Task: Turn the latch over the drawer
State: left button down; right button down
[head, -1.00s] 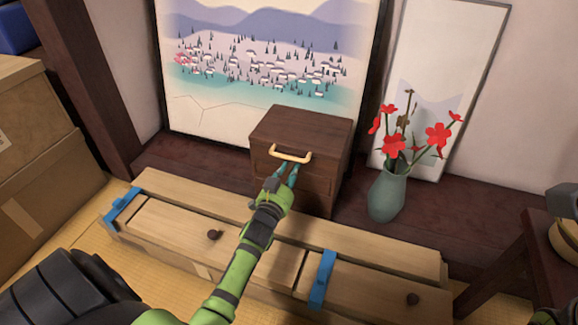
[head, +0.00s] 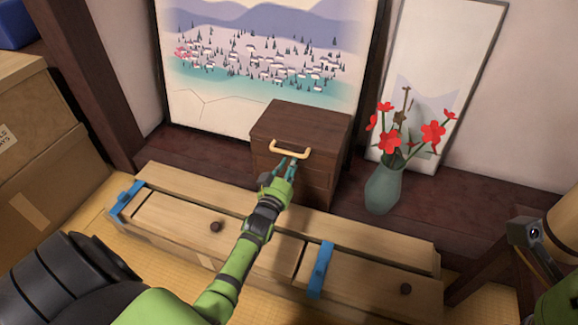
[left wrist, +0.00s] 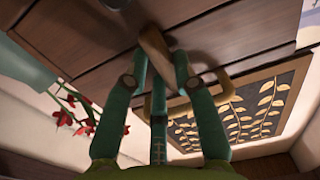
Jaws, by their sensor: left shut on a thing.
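A small dark brown cabinet (head: 322,126) stands on the dark ledge, with a pale gold handle (head: 290,151) on its upper drawer. The handle also shows in the left wrist view (left wrist: 217,90). In the left wrist view, a short wooden latch (left wrist: 154,48) sits on the cabinet front, across the seam between drawers, and looks slightly tilted. My left gripper (head: 288,166) is just below the handle, its teal fingers closed around the latch; the gripper also shows in the left wrist view (left wrist: 158,78). The latch is hidden in the head view. Only part of my right arm shows at the right edge.
A green vase with red flowers (head: 383,188) stands right of the cabinet. A long wooden chest (head: 175,218) with blue clasps lies in front. Cardboard boxes (head: 50,150) are at the left. A landscape picture (head: 265,60) stands behind the cabinet.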

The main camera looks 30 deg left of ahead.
pick_arm(q)
jog(key=c, duration=1)
grip_release()
jog(key=v, duration=1.2)
